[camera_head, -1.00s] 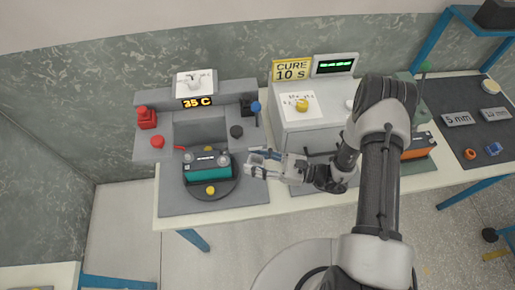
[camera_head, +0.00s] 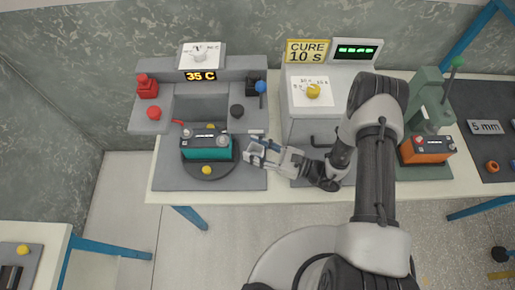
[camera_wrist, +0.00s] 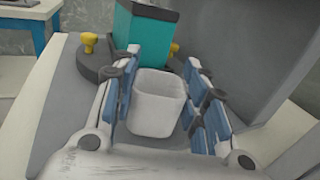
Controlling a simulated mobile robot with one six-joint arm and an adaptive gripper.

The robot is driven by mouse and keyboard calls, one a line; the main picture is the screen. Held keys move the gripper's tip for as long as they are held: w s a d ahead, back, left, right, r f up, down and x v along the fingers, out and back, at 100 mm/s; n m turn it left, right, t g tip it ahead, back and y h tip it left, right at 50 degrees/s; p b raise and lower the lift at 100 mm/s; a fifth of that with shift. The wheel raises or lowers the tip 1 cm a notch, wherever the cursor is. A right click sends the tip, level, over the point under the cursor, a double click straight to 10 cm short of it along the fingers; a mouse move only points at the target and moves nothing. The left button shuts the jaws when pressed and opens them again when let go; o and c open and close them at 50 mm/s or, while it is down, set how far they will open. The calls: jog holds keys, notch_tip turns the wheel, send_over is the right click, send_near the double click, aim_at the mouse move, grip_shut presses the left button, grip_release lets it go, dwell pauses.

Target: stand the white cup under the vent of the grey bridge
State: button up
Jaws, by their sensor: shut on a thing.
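In the head view the cup is small and partly hidden by the fingers. The gripper is just right of the teal battery (camera_head: 207,147), at the right side of the grey station. The grey bridge (camera_head: 222,75) spans the back of that station and carries a "35 C" display (camera_head: 200,76). I cannot make out the vent on its underside.
The teal battery stands on a dark round plate (camera_head: 208,171) with a yellow knob (camera_head: 207,170) in front. The grey cure oven (camera_head: 300,125) stands right of the gripper.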

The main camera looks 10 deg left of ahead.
jog(key=shift+f, duration=0.2)
jog(key=o, duration=0.9)
jog(key=shift+w, duration=0.1)
jog(key=shift+o, duration=0.2)
